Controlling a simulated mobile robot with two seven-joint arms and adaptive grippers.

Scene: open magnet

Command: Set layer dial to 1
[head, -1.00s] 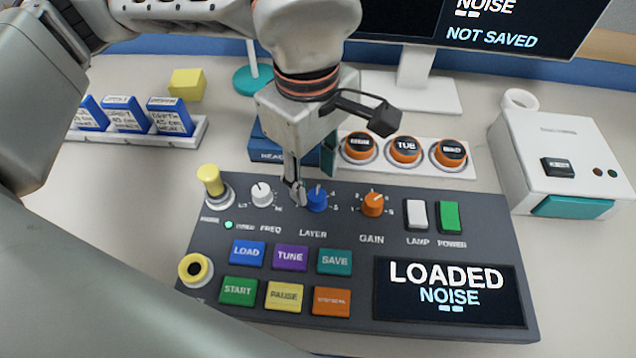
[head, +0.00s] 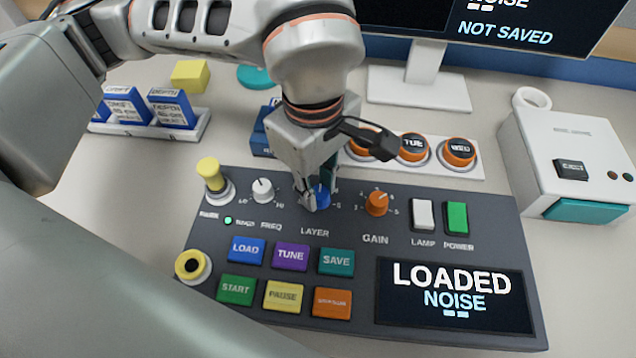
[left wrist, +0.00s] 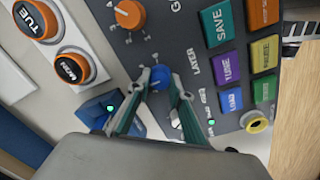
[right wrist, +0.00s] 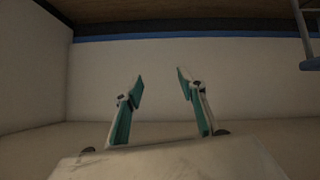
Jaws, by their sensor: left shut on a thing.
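The blue layer dial (head: 322,195) sits on the dark control panel (head: 360,232), above the LAYER label. My left gripper (head: 316,200) reaches down over it from behind and partly hides it. In the left wrist view the two fingers (left wrist: 156,84) are closed around the blue dial (left wrist: 158,74), one on each side. The dial's pointer setting cannot be read clearly. My right gripper (right wrist: 158,95) is open and empty in the right wrist view, with a pale wall beyond it and no panel in sight.
The white FREQ knob (head: 262,189) is left of the dial and the orange GAIN knob (head: 377,203) is right of it. The panel screen (head: 455,295) reads LOADED NOISE. Orange day buttons (head: 413,147) stand behind the panel. A white box (head: 570,165) is at the right.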

